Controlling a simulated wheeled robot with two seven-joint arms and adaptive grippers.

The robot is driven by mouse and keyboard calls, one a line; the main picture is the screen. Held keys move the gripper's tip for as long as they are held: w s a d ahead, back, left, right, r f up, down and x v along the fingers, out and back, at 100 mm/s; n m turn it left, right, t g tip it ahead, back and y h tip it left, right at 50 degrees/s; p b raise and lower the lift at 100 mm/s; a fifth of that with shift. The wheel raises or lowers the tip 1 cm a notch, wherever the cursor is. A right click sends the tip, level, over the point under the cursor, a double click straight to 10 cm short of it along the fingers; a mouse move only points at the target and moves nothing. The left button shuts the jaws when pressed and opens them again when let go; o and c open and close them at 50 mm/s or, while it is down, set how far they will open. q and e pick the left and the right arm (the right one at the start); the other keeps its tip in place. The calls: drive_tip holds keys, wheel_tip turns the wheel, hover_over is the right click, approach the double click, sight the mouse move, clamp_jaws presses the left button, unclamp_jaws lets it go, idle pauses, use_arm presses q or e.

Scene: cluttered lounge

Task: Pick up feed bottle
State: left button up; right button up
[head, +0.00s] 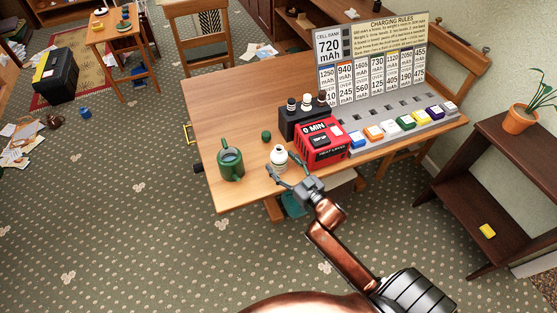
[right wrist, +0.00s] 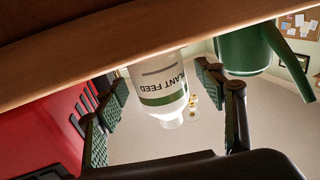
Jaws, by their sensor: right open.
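The feed bottle (head: 279,159) is white and stands upright on the wooden table near its front edge. In the right wrist view, which is upside down, the bottle (right wrist: 158,78) shows its "PLANT FEED" label with a green band. My right gripper (head: 284,164) is open around the bottle, with one finger on each side. In the right wrist view the fingers of this gripper (right wrist: 163,88) show gaps to the bottle, and contact is not visible. My left gripper is not in view.
A green watering can (head: 231,164) stands left of the bottle, and a red timer box (head: 322,142) stands close on its right. A small green round thing (head: 266,136) lies behind it. A dark rack with small bottles (head: 303,118) and a charging strip (head: 405,125) stand further right.

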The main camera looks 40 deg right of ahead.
drive_tip(key=shift+w+f, duration=0.1)
drive_tip(key=shift+w, duration=0.85)
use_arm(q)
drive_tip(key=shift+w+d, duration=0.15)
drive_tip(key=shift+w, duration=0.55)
use_arm(e)
drive_tip(key=c, duration=1.4)
